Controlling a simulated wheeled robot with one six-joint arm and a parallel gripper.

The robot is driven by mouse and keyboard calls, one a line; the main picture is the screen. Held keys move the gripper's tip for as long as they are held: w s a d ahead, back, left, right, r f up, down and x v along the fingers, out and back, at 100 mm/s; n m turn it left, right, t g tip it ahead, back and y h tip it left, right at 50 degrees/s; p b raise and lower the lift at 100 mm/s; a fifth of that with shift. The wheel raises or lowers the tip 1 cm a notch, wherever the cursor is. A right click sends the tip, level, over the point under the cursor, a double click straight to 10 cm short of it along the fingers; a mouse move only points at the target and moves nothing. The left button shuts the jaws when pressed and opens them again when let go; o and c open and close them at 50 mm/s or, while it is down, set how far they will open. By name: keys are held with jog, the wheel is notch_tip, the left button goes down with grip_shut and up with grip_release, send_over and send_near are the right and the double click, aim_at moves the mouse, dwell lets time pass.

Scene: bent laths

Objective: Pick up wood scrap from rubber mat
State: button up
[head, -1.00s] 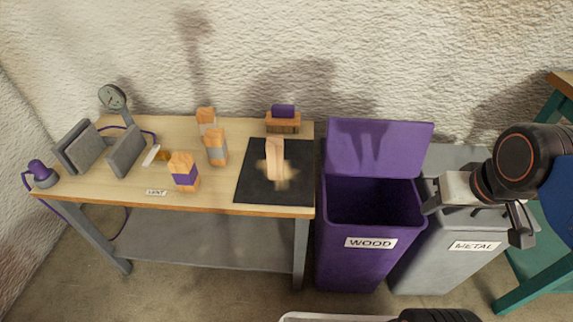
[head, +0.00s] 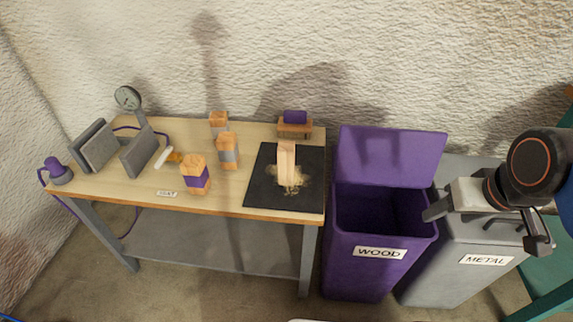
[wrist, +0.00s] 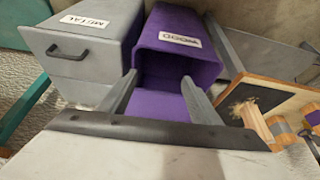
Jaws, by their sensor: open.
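The wood scrap (head: 286,163) is a pale, upright lath piece on the black rubber mat (head: 262,190), with sawdust around its foot. My gripper (head: 480,222) is open and empty, far right of the mat, over the grey METAL bin. In the wrist view my gripper's two fingers (wrist: 160,97) stand apart in front of the purple WOOD bin.
The purple WOOD bin (head: 372,262) stands open right of the bench (head: 130,188); the grey METAL bin (head: 455,275) is beside it. A brush (head: 295,125) lies behind the mat. Several strapped wood blocks (head: 196,176), a clamp-like grey fixture (head: 139,150) and a gauge (head: 128,98) occupy the bench's left.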

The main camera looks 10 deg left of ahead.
jog(key=w+a+r+n+g, duration=0.1)
jog(key=w+a+r+n, duration=0.4)
jog(key=w+r, duration=0.15)
notch_tip(320, 180, up, 5)
jog(key=n+g, duration=0.4)
jog(key=n, duration=0.9)
send_over(286, 158)
jog(key=w, duration=0.3)
jog(key=f, duration=1.7)
jog(key=shift+s+a, duration=0.1)
jog(key=shift+s, duration=0.3)
jog(key=c, duration=1.2)
